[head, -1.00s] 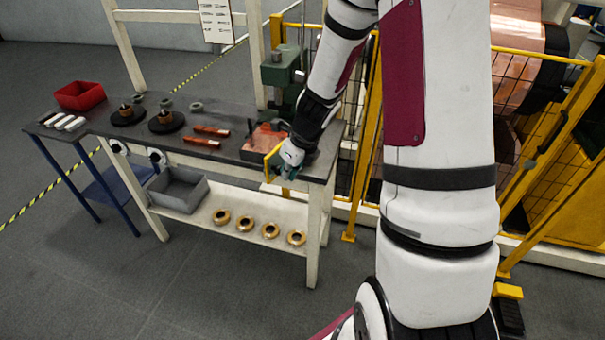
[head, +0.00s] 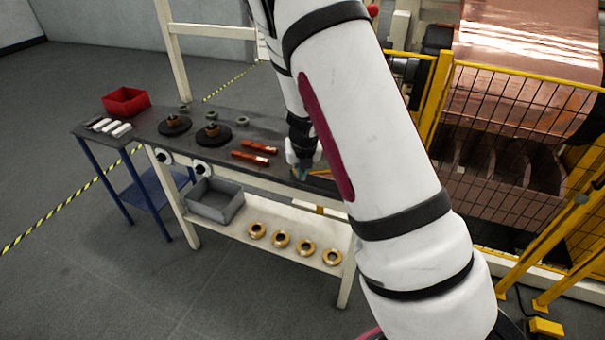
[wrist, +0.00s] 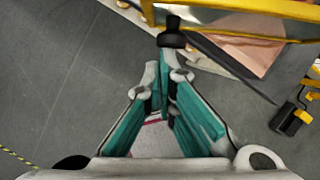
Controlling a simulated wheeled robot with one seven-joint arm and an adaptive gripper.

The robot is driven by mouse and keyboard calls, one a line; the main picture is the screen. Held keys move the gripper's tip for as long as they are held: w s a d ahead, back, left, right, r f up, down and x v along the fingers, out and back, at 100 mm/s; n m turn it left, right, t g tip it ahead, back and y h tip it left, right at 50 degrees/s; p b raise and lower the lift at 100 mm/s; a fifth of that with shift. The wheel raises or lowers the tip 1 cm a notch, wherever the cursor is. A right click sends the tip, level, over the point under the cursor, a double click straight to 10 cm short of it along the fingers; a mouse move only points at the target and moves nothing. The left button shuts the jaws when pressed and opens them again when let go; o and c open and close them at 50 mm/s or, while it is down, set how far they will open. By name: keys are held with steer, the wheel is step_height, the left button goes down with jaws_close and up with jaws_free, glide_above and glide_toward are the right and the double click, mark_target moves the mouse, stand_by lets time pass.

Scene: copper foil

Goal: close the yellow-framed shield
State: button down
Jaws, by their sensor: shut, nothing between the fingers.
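The yellow-framed shield (wrist: 235,8) crosses the top of the wrist view, with a copper sheet (wrist: 255,50) seen behind it. A black knob (wrist: 172,38) shows just beyond my fingertips at the shield's lower edge. My gripper (wrist: 163,82) is shut and empty, its teal fingers close to the knob; I cannot tell whether they touch. In the head view my gripper (head: 300,173) is partly visible at the bench's right end.
The dark-topped bench (head: 225,150) holds copper bars (head: 255,152), round black fixtures (head: 212,136) and a red bin (head: 126,101). A grey bin (head: 214,200) and several rings (head: 281,240) sit on its lower shelf. A yellow mesh fence (head: 510,120) stands at right. Floor in front is clear.

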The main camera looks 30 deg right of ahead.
steer(key=shift+w+d+b, duration=0.45)
steer(key=shift+w+b, duration=0.2)
steer(key=shift+w, duration=1)
steer(key=shift+w+d+b, duration=0.45)
steer(key=shift+w+b, duration=0.25)
steer(key=shift+w, duration=0.9)
steer(key=shift+w+d+b, duration=0.45)
steer(key=shift+w+b, duration=0.2)
steer(key=shift+w, duration=1)
steer(key=shift+s, duration=0.1)
